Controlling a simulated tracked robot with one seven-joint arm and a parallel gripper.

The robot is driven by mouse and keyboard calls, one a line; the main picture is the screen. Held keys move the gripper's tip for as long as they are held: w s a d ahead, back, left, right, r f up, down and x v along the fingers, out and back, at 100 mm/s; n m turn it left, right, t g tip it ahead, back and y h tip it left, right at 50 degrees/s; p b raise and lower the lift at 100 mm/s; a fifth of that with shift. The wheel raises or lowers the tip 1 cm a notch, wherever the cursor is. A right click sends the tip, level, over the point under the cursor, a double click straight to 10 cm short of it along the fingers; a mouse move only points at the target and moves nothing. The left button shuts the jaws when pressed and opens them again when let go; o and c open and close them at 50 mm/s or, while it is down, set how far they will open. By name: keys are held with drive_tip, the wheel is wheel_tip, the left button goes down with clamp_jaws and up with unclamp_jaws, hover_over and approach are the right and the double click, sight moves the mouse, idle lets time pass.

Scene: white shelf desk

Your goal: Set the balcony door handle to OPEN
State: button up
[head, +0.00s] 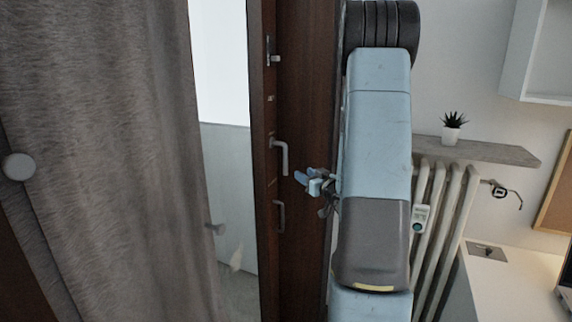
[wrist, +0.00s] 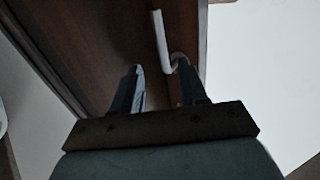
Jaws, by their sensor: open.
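The balcony door's handle (head: 282,156) is a pale metal lever on the dark brown door frame (head: 307,80). In the head view its grip hangs downward from the pivot. My gripper (head: 302,178) is just right of the handle's lower end, with its fingers pointing left toward the door. In the wrist view the handle (wrist: 160,42) lies ahead of my open gripper (wrist: 164,84), with its bent end close to the right finger. Nothing is between the fingers that I can make out. I cannot tell whether a finger touches the handle.
A second, darker pull (head: 280,216) sits lower on the frame and a latch (head: 272,50) sits higher. A grey curtain (head: 110,130) hangs at left. A radiator (head: 445,210), a shelf (head: 480,150) with a small plant (head: 453,128), and a white desk (head: 515,280) are at right.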

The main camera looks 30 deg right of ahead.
sight(287, 164)
drive_tip(key=w, duration=0.9)
drive_tip(key=w+a, duration=0.1)
drive_tip(key=w, duration=0.3)
drive_tip(key=shift+w, duration=0.35)
clamp_jaws()
